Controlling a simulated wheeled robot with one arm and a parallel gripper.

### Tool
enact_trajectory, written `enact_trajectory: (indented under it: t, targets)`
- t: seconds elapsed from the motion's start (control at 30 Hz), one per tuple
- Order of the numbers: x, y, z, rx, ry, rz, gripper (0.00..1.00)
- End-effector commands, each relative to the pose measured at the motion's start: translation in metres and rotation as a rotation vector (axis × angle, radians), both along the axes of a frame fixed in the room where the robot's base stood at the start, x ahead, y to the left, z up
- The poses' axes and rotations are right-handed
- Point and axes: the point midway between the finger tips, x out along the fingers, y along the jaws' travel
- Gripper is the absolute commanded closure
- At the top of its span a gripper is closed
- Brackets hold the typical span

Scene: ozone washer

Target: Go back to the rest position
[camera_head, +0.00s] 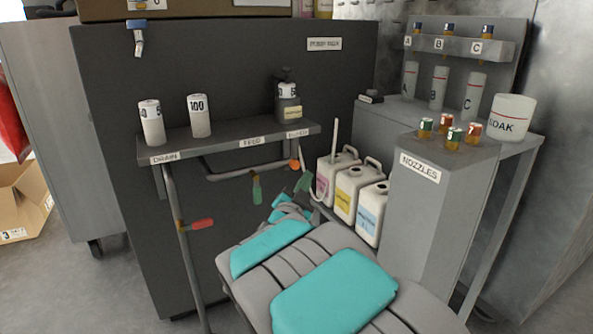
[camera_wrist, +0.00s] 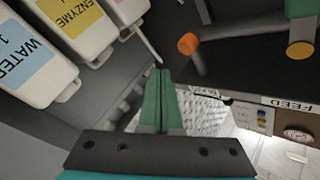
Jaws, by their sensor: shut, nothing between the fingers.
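My arm reaches forward from the bottom of the head view, its grey links and teal covers bent low in front of the dark washer cabinet (camera_head: 230,80). My gripper (camera_head: 304,180) is at its far end, just below the shelf's right side. In the wrist view my gripper's green fingers (camera_wrist: 159,72) lie together with nothing between them. An orange knob (camera_wrist: 188,44) is beyond the fingertips and to their right, apart from them. The knob also shows in the head view (camera_head: 295,164).
White jugs (camera_head: 346,195) stand right of my gripper, beside the grey nozzle stand (camera_head: 425,205). A shelf (camera_head: 222,140) carries two white cups and a dark bottle (camera_head: 288,108). Valves with green (camera_head: 257,189) and red (camera_head: 203,223) handles hang below. Open floor shows at left.

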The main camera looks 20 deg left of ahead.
Motion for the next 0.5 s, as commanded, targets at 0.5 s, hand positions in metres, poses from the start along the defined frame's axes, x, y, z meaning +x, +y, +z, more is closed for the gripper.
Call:
enact_trajectory:
  t: [0.5]
  targets:
    - [-0.014,-0.017,0.0,0.0,0.0,0.0,1.0]
